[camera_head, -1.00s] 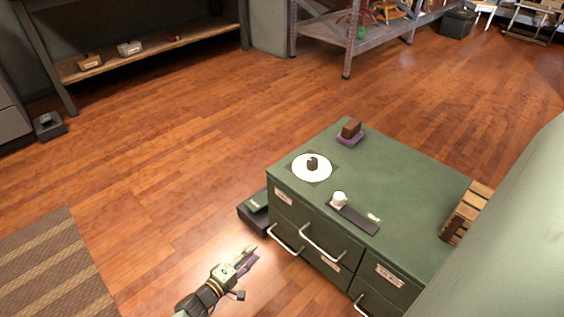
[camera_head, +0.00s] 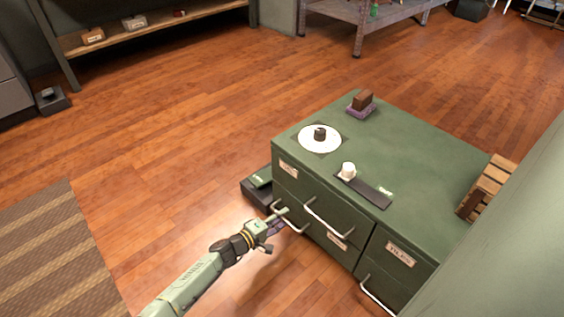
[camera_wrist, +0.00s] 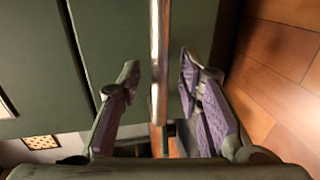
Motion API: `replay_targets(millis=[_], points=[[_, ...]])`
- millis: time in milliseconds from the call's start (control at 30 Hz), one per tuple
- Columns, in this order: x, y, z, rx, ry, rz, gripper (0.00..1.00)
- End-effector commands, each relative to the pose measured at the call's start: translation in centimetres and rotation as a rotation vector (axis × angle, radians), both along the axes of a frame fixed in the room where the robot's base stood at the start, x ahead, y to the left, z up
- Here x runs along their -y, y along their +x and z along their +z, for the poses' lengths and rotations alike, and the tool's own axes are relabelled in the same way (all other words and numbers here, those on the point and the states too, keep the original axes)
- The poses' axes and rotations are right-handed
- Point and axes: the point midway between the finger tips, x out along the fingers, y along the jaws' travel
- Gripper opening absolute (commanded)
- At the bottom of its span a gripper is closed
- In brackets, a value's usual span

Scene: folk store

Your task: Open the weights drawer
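All the drawers look shut. My gripper (camera_head: 281,216) is at the lower left handle (camera_head: 300,229). In the wrist view, my gripper (camera_wrist: 160,72) is open, its purple-padded fingers on either side of the metal handle (camera_wrist: 159,40). There is a visible gap between the bar and each finger. Another handle (camera_head: 328,218) is up and right of my gripper, and a third (camera_head: 376,297) is at the lower right.
A dark box (camera_head: 258,190) stands against the cabinet's left side. The floor left of it is clear.

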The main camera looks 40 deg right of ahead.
Motion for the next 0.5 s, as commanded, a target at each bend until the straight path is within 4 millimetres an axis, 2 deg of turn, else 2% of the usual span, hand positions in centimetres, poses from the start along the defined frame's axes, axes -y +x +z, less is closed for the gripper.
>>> replay_targets(millis=[100, 367, 500], points=[[0.57, 0.0, -0.16, -0.001, 0.0, 0.0, 0.32], [0.62, 0.03, -0.11, -0.001, 0.0, 0.0, 0.32], [0.61, 0.02, -0.11, -0.001, 0.0, 0.0, 0.23]])
